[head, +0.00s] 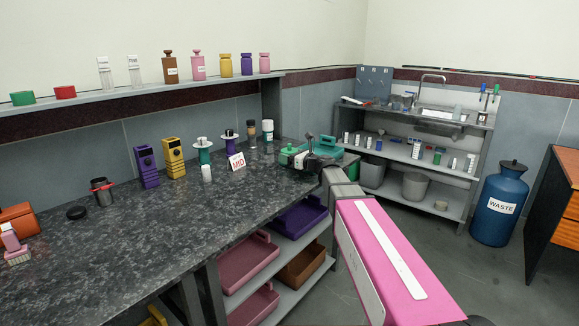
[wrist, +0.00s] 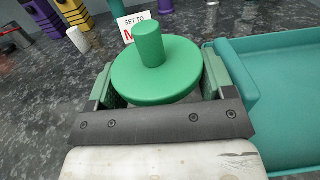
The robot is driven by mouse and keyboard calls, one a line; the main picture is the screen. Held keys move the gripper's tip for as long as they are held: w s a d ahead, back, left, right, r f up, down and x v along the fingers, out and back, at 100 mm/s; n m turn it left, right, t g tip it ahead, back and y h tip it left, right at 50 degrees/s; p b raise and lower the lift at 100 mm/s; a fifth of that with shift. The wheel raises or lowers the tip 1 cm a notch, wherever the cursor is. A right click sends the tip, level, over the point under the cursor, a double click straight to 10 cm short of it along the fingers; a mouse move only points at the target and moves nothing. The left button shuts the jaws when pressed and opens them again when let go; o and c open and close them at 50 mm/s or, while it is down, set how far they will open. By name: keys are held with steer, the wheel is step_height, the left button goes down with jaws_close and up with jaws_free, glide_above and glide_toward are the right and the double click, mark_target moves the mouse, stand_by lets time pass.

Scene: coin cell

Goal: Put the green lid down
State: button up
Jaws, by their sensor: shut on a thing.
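The green lid, a round disc with an upright cylindrical knob, fills the middle of the wrist view (wrist: 155,75). My gripper (wrist: 160,92) is shut on its rim, with a finger at each side. In the head view my gripper (head: 308,158) is over the far right end of the dark counter, and a bit of green shows beside it. I cannot tell whether the lid touches the counter, as its underside is hidden.
A teal tray (wrist: 285,100) lies just right of the lid. A sign (head: 236,162), white bottle (head: 267,130) and purple (head: 147,166) and yellow (head: 173,158) devices stand left. Another green lid (head: 22,98) lies on the shelf.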

steer(key=shift+w+a+f, duration=0.15)
steer(key=shift+w+f, duration=0.15)
steer(key=shift+w, duration=0.15)
steer(key=shift+f, duration=2)
steer(key=shift+f, duration=0.1)
steer(key=o, duration=0.7)
